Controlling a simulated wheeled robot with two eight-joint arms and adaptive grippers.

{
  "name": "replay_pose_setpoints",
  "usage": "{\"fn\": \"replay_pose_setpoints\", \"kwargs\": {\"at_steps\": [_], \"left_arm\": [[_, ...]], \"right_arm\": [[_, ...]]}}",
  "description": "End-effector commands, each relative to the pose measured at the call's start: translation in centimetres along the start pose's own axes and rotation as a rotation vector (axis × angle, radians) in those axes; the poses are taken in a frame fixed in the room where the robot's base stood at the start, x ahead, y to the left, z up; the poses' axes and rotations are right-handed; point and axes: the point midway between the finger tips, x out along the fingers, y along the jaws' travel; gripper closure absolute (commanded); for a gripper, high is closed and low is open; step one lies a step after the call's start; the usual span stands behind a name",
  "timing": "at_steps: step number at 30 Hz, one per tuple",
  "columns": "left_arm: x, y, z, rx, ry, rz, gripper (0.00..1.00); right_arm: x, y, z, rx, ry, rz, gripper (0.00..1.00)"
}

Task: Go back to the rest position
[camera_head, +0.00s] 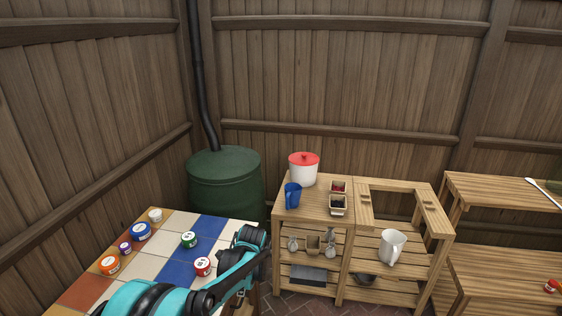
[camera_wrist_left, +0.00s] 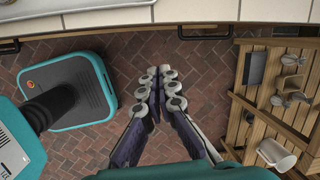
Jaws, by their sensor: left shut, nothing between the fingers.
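My left arm comes in from the bottom of the head view and reaches over the front right corner of the tiled table, with its gripper (camera_head: 260,240) at the table's right edge. In the left wrist view the gripper (camera_wrist_left: 159,88) points out over the brick floor. Its two fingers are together at the tips, with nothing held between them. My right gripper is not in view.
The tiled table (camera_head: 148,266) carries several small jars and a white cup (camera_head: 155,215). A wooden shelf unit (camera_head: 318,213) holds a red-lidded white pot (camera_head: 303,171), a blue cup (camera_head: 292,195) and a white pitcher (camera_head: 391,247). A green barrel (camera_head: 225,185) stands behind. Brick floor (camera_wrist_left: 205,75) lies open below the gripper.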

Motion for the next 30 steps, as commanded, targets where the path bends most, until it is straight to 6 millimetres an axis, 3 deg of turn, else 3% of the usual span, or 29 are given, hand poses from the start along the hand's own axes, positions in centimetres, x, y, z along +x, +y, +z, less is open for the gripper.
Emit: {"fn": "replay_pose_setpoints", "kwargs": {"at_steps": [1,6,15,24,30], "left_arm": [[-2.0,1.1,0.9,-0.077,0.015,-0.022,1.00],[-7.3,4.9,3.2,-0.375,0.082,-0.103,1.00],[-13.1,13.3,5.9,-0.905,0.247,-0.210,1.00],[-13.9,21.4,6.7,-1.396,0.454,-0.260,1.00],[-13.3,23.8,6.6,-1.568,0.541,-0.263,1.00]], "right_arm": [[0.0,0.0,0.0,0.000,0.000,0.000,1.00],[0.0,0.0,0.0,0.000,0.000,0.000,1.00],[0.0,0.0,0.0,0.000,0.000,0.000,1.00],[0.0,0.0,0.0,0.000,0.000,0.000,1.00],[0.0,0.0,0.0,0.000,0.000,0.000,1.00]]}}
